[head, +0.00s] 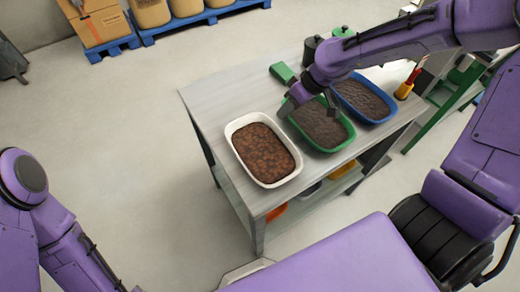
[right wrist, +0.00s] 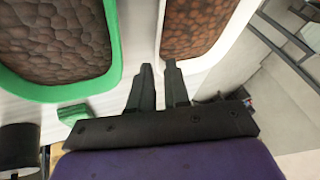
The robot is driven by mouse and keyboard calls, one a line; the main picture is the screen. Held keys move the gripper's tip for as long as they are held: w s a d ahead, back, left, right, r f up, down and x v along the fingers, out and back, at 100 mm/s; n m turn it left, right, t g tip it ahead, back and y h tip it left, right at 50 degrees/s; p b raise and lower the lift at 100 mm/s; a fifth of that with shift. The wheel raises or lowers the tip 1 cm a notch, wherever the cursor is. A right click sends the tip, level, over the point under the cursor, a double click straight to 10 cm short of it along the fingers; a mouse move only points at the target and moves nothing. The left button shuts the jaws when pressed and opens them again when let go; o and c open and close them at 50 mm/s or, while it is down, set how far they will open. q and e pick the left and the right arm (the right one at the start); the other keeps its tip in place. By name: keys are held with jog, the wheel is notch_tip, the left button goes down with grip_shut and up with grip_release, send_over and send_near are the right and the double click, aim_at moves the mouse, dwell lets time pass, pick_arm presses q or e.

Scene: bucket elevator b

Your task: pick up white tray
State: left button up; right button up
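The white tray (head: 235,124) stands on the grey table, filled with brown lumpy material. In the right wrist view its white rim (right wrist: 209,62) shows at upper right. My right gripper (head: 289,105) is at the tray's far right corner, beside the green tray. In the right wrist view its two dark fingers (right wrist: 158,68) are a little apart, with nothing clearly held between them. One fingertip overlaps the white rim in that picture; contact cannot be told. My left arm shows at lower left in the head view, but its gripper is out of view.
A green tray (head: 348,141) and a blue tray (head: 391,108), both filled, stand to the right of the white one. A green block (head: 283,73) and a dark canister (head: 312,47) are at the table's far side. The table (head: 213,94) is bare at its far left.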

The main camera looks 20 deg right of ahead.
aim_at(273, 125)
jog(key=shift+x, duration=0.95)
jog(key=p+x, duration=0.1)
jog(key=x, duration=0.5)
jog(key=shift+s, duration=0.1)
grip_shut()
dwell(0.4)
